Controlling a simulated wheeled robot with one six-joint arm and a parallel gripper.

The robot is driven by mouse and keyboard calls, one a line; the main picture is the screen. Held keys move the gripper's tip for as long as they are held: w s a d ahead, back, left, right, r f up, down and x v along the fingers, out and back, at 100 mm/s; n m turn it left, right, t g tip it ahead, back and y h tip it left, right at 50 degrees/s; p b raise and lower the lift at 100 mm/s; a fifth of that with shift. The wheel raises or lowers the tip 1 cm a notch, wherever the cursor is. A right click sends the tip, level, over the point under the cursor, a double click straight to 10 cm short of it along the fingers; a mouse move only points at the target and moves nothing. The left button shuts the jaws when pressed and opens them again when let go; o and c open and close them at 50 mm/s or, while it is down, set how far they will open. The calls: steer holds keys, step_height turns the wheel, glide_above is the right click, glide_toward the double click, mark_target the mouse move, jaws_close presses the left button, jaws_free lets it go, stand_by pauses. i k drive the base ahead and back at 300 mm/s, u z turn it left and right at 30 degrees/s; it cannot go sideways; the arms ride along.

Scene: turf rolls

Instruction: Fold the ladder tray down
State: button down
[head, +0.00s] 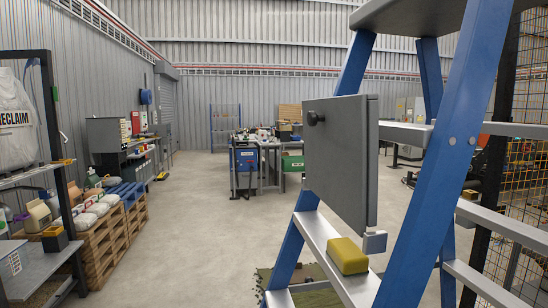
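A blue stepladder (425,185) stands close on the right, with grey metal steps. Its tray (340,160) is a flat dark grey panel standing upright between the blue rails. A round black knob (314,118) sticks out near the tray's upper left corner. A small light grey block (374,242) shows at the tray's lower right corner. My gripper is not in view.
A yellow block (347,256) lies on the ladder step (325,238) below the tray. A wire mesh panel (525,160) stands at the right. Pallets (100,240) with sacks and a shelf (40,275) line the left. The middle floor (195,235) is clear.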

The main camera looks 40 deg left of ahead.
mark_target(341, 134)
steer(key=z, duration=0.2)
steer(key=i, duration=0.7)
steer(key=u, duration=2.45)
